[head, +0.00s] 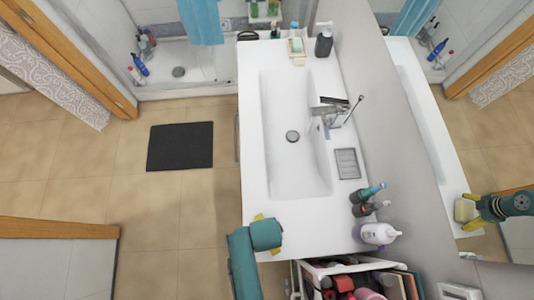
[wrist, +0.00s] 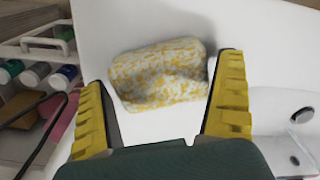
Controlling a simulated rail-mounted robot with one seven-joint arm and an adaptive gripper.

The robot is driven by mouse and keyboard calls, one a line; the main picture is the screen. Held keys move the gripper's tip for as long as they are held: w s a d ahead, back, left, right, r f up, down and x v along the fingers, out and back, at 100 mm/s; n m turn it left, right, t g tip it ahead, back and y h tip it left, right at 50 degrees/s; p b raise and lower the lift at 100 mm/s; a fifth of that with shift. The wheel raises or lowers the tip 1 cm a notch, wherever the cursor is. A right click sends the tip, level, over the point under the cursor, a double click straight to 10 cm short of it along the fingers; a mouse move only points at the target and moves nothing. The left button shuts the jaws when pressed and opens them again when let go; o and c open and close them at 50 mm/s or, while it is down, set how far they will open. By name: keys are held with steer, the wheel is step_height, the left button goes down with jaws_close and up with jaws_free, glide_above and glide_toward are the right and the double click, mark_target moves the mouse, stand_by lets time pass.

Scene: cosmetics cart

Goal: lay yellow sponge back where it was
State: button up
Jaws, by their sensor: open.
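The yellow sponge (wrist: 160,76), pale with yellow mottling, shows in the wrist view against the white countertop (wrist: 158,125). It is between the two yellow fingers of my gripper (wrist: 162,70), which are spread apart, with white gaps showing beside the sponge. In the head view my gripper (head: 267,234) is over the near left end of the white washbasin counter (head: 256,190) and hides the sponge there. A pale block beside my gripper shows in the mirror. I cannot tell whether the sponge rests fully flat.
A cart (head: 310,268) crowded with cosmetics stands against the counter's near end. A white bottle (head: 379,234) and green-topped bottles (head: 368,192) stand to the right of my gripper. The sink basin (head: 295,160) lies beyond it. The counter's left edge is close.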

step_height(320, 180, up, 12)
steer(key=f, duration=0.1)
steer(key=w+d+r+n+t+y, duration=0.1)
steer(key=w+r+n+t, duration=0.75)
steer(key=w+r, duration=1.35)
steer(key=s+d+r+n+t+h, duration=0.1)
steer(key=r+t, duration=0.6)
steer(key=r, duration=0.9)
steer(key=s+d+r+n+t+p, duration=0.1)
steer(key=r+t, duration=0.5)
steer(key=r, duration=1)
steer(key=s+d+n, duration=0.1)
steer(key=s+d, duration=0.1)
steer(key=d, duration=0.1)
steer(key=shift+d+r+t+h, duration=0.25)
steer(key=shift+d+t+h, duration=0.1)
steer(key=shift+h, duration=0.05)
steer(key=shift+s+n, duration=0.1)
steer(key=shift+n, duration=0.15)
